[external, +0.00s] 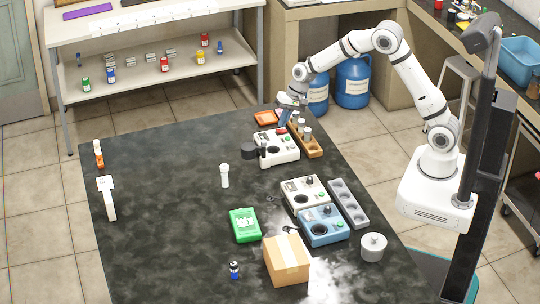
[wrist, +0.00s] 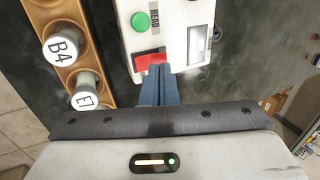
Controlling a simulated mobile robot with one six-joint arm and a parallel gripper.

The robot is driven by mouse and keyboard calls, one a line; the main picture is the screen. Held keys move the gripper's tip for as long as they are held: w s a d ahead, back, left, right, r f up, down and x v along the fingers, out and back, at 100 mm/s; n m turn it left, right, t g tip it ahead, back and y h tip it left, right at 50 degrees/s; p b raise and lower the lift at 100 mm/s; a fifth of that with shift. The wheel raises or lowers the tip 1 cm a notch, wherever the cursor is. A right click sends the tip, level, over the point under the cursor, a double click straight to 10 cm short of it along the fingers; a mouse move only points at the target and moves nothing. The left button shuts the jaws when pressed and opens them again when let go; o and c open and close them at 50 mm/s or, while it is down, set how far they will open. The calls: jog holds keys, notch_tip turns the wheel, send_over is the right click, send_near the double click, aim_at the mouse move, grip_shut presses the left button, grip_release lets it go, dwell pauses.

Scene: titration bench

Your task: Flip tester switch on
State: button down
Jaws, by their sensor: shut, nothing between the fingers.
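A white tester (external: 290,153) stands near the far edge of the dark bench. In the wrist view, the tester (wrist: 175,12) shows a green round button (wrist: 140,21), a READ label, a small display (wrist: 198,44) and a red rocker switch (wrist: 147,58). My gripper (external: 283,122) is over the tester's far side. In the wrist view, my gripper's blue fingers (wrist: 159,70) are closed together, empty, with their tips at the red switch's near right edge. The tips partly cover the switch. I cannot tell whether they press it or which way it is set.
A wooden rack (external: 313,152) with capped vials, B4 (wrist: 60,48) and E7 (wrist: 86,90), stands close beside the tester. Another white device (external: 298,184), a blue device (external: 327,240) and a cardboard box (external: 287,262) stand nearer.

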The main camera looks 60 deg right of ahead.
aim_at(281, 133)
jog(key=shift+x, duration=0.85)
jog(key=shift+r+p, duration=0.15)
jog(key=shift+p, duration=0.35)
jog(key=shift+a+p, duration=0.1)
jog(key=shift+p, duration=0.55)
jog(key=shift+f+g+h, duration=0.3)
jog(key=shift+f, duration=0.05)
